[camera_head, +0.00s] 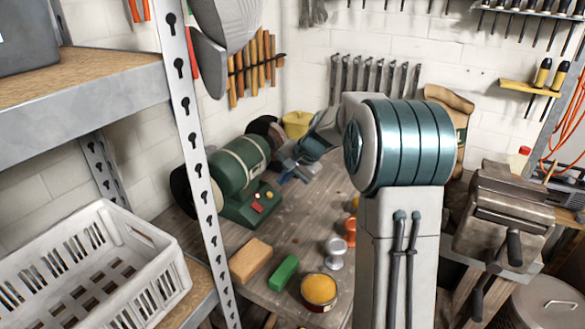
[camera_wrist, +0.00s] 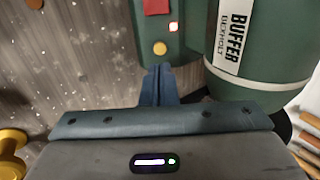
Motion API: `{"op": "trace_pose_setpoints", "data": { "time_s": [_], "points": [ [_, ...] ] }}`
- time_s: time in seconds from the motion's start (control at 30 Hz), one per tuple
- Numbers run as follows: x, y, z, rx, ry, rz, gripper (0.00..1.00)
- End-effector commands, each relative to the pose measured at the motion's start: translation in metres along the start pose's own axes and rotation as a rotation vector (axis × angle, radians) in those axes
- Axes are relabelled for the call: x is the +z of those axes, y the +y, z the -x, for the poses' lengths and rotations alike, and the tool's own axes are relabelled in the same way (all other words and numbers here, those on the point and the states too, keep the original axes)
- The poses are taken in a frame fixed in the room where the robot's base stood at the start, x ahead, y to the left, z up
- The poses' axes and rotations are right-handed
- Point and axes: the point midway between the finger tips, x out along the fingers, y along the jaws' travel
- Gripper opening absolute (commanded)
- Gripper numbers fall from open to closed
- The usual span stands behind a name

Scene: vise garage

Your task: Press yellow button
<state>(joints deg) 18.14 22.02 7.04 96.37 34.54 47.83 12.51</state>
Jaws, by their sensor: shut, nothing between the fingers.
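The yellow button (camera_wrist: 160,48) is a small round knob on the green base of the bench buffer. The depth of that gap is hard to judge. In the head view my gripper (camera_head: 284,176) is to the right of the buffer base, partly hidden by my arm.
The buffer's green motor housing (camera_wrist: 262,40) bulges close on the right. In the head view a wooden block (camera_head: 250,261), a green block (camera_head: 283,273) and an orange-filled tin (camera_head: 319,290) stand at the bench front.

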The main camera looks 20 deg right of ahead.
Motion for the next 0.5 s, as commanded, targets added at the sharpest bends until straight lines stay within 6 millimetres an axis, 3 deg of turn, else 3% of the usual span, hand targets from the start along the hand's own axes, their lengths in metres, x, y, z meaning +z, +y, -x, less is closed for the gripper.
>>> {"op": "trace_pose_setpoints", "data": {
  "time_s": [0.2,0.5],
  "points": [
    [0.001,0.0,-0.041,0.001,-0.003,0.0,0.0],
    [0.0,0.0,-0.062,0.0,-0.001,0.0,0.0]
  ]
}}
